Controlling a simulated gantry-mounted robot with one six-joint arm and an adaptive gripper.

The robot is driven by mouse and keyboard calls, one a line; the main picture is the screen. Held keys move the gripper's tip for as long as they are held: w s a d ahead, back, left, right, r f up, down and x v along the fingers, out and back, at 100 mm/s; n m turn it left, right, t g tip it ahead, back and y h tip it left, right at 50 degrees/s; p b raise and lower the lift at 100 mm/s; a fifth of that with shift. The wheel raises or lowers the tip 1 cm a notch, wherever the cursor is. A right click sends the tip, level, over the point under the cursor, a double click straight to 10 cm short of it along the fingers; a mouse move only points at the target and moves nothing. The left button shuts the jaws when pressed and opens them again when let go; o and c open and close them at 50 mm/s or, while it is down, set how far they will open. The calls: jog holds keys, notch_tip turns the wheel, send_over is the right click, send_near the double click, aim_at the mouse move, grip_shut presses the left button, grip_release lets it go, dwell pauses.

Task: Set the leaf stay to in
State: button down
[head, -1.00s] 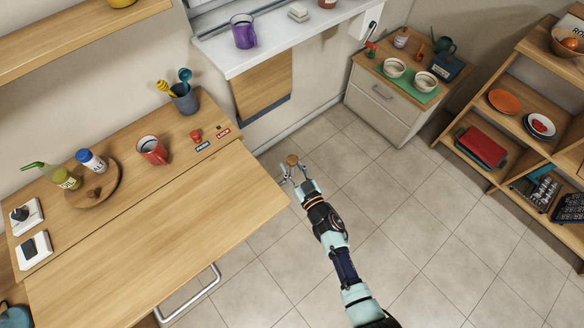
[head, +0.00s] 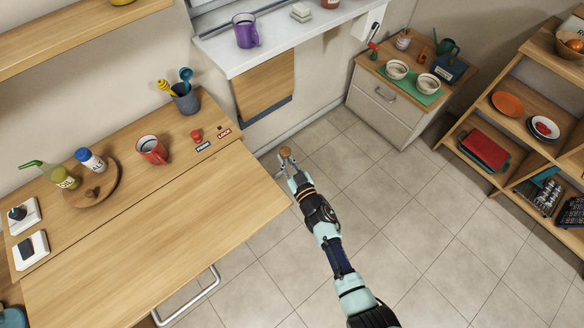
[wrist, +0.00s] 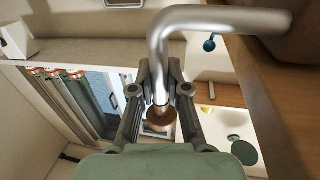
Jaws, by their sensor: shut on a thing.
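The leaf stay shows in the wrist view as a bent grey metal rod (wrist: 190,25) that turns down to a round brown knob (wrist: 158,122). In the head view the brown knob (head: 285,152) shows just past my fingertips, beside the right edge of the wooden leaf (head: 150,245). My gripper (head: 286,166) is shut on the leaf stay; in the wrist view its two fingers (wrist: 160,98) close on the rod's lower end near the knob. The rest of the stay is hidden from the head view.
A red knob (head: 196,136) stands beside two small labels on the wooden top. A red mug (head: 151,150) and a round tray (head: 78,192) stand farther left. A metal bar handle (head: 190,300) juts below the leaf's front. Open tiled floor (head: 400,230) lies to the right.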

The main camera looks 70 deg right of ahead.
jog(key=shift+w+d, duration=0.25)
jog(key=shift+w, duration=0.1)
jog(key=c, duration=1.1)
grip_release()
jog(key=shift+c, duration=0.2)
jog(key=shift+s+a, duration=0.1)
jog(key=v, duration=1.1)
jog(key=shift+s+a, duration=0.3)
